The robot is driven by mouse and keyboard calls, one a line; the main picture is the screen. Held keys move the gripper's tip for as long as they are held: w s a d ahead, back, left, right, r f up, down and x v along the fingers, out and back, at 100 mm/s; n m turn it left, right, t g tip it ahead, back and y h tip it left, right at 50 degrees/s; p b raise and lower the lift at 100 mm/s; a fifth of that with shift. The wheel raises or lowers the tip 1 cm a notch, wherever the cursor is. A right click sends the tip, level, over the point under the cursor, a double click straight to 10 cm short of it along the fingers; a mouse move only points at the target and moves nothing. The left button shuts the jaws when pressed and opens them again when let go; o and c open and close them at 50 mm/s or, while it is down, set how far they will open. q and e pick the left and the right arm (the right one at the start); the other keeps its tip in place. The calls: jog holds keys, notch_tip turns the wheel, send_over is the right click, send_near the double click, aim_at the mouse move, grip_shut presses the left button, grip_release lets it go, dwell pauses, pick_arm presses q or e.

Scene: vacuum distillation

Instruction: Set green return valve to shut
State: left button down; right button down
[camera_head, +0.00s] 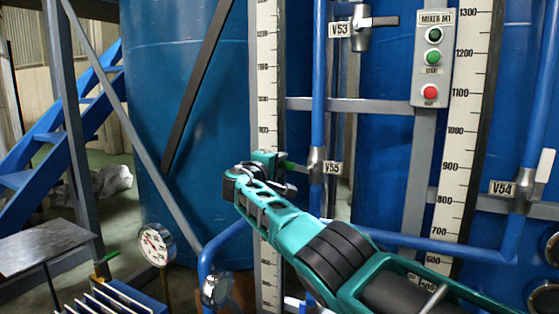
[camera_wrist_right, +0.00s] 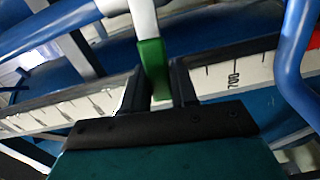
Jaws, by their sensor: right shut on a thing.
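The valve tagged V55 (camera_head: 316,168) sits on the vertical blue pipe in the middle of the head view. Its green lever (camera_head: 292,165) points left from the valve body, roughly level and across the pipe. My right gripper (camera_head: 280,172) is at the lever's outer end, left of the pipe. In the right wrist view the green lever (camera_wrist_right: 152,62) runs between the two dark fingers of my right gripper (camera_wrist_right: 161,88), which are shut on it. The fingers hide part of the lever's end. My left gripper is not in view.
A level scale (camera_head: 267,90) stands just behind my right gripper. Valve V53 (camera_head: 362,28) is above, and V54 (camera_head: 520,190) is at the right. A mixer button box (camera_head: 433,60) hangs at upper right. A round gauge (camera_head: 156,243) stands at lower left.

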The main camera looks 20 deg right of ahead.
jog(key=shift+f+n, duration=0.55)
jog(key=shift+n, duration=0.15)
jog(key=c, duration=1)
grip_release()
jog(key=shift+a, duration=0.1)
jog(key=shift+o, duration=0.2)
jog(key=shift+a, duration=0.1)
jog(key=v, duration=1.2)
jog(key=shift+s+a+p, duration=0.2)
jog(key=shift+s+p, duration=0.15)
jog(key=shift+f, duration=0.1)
